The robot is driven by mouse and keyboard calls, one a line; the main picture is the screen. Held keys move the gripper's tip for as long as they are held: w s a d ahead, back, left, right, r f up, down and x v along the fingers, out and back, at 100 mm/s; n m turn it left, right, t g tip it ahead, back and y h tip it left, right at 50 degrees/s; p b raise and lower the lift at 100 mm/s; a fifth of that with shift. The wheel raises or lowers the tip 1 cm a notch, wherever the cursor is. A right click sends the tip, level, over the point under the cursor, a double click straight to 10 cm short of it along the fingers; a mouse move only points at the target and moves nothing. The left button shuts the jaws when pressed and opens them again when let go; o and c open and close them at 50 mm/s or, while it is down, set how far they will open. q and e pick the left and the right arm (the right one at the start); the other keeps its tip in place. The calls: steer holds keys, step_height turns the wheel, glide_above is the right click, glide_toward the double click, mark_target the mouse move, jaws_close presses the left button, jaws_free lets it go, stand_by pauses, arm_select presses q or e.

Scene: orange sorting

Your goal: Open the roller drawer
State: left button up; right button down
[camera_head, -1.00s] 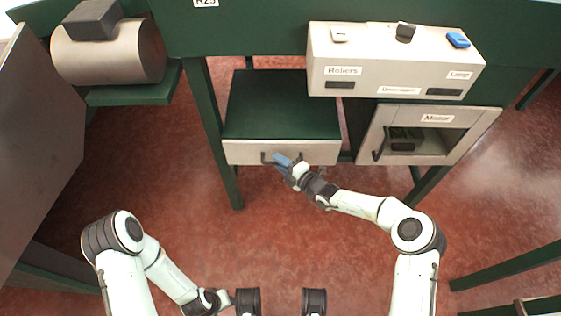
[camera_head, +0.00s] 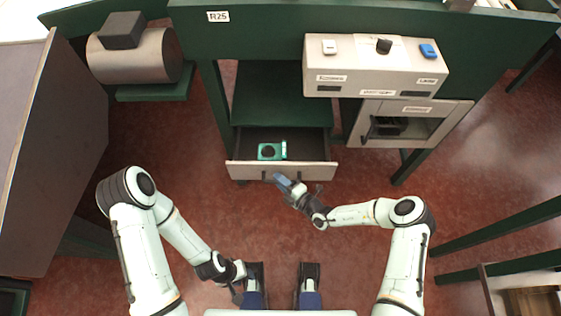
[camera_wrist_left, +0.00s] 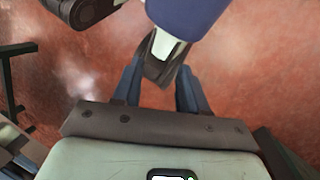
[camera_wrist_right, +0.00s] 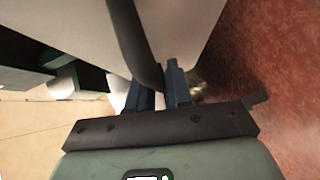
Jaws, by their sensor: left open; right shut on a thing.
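The roller drawer (camera_head: 318,172) is pulled partway out under the green table, with its pale front facing me. Inside it lies a green item with a dark round part (camera_head: 270,151). My right gripper (camera_head: 279,178) is shut on the dark drawer handle, at the front's middle. In the right wrist view its fingers (camera_wrist_right: 160,88) close around the dark handle bar (camera_wrist_right: 135,45), in front of the pale drawer front. My left gripper (camera_head: 240,284) is open and empty, low near my own base. Its open fingers also show in the left wrist view (camera_wrist_left: 158,88).
A control box (camera_head: 360,72) with white, black and blue switches stands above and right of the drawer. Below it is an open-fronted cabinet (camera_head: 440,128). A metal cylinder (camera_head: 135,62) sits at upper left, and a grey panel (camera_head: 50,150) stands at left. The red floor before the drawer is clear.

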steer(key=s+p, duration=0.4)
steer(key=s, duration=0.7)
steer(key=c, duration=1.1)
jaws_free()
steer(key=shift+c, duration=0.2)
steer(key=v, duration=1.3)
steer(key=shift+s+d, duration=0.15)
steer(key=shift+s, duration=0.05)
steer(key=shift+r, duration=0.1)
